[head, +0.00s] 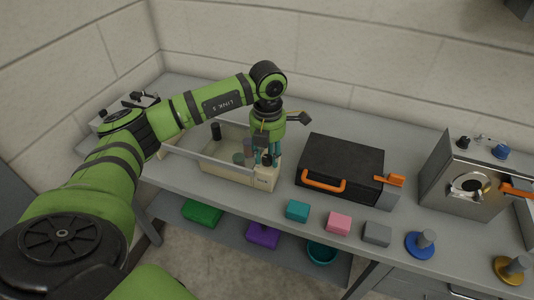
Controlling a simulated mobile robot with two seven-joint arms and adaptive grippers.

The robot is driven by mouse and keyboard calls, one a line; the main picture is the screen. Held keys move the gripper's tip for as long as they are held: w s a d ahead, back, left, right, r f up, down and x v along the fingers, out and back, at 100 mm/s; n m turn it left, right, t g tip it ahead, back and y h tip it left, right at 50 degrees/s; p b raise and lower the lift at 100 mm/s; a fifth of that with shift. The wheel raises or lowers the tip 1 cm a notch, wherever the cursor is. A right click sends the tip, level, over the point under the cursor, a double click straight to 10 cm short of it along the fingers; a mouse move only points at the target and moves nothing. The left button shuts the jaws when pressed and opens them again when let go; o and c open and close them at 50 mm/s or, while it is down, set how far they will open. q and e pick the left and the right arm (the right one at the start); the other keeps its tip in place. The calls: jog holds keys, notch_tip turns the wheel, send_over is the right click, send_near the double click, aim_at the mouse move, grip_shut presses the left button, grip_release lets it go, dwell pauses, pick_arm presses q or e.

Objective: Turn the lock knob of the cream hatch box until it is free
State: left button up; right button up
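The cream hatch box (222,171) stands on the grey bench left of the middle in the head view. Its upper side shows a grey inside with a dark upright cylinder (216,131) and a shorter grey-green one (238,158). My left gripper (267,160) points down at the right end of the box, its fingers close to or touching the top there. The fingers and wrist cover this spot, so I cannot make out the lock knob clearly or tell whether the fingers are shut on it. My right gripper is not in view.
A black case (341,161) with an orange handle stands right of the box. A metal unit (462,187) is farther right. Teal (297,210), pink (338,223) and grey (376,234) blocks and a blue disc (420,245) line the front edge. A lower shelf holds more items.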

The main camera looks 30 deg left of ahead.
aim_at(268, 158)
pick_arm(q)
notch_tip(268, 158, up, 12)
dwell(0.8)
dwell(0.4)
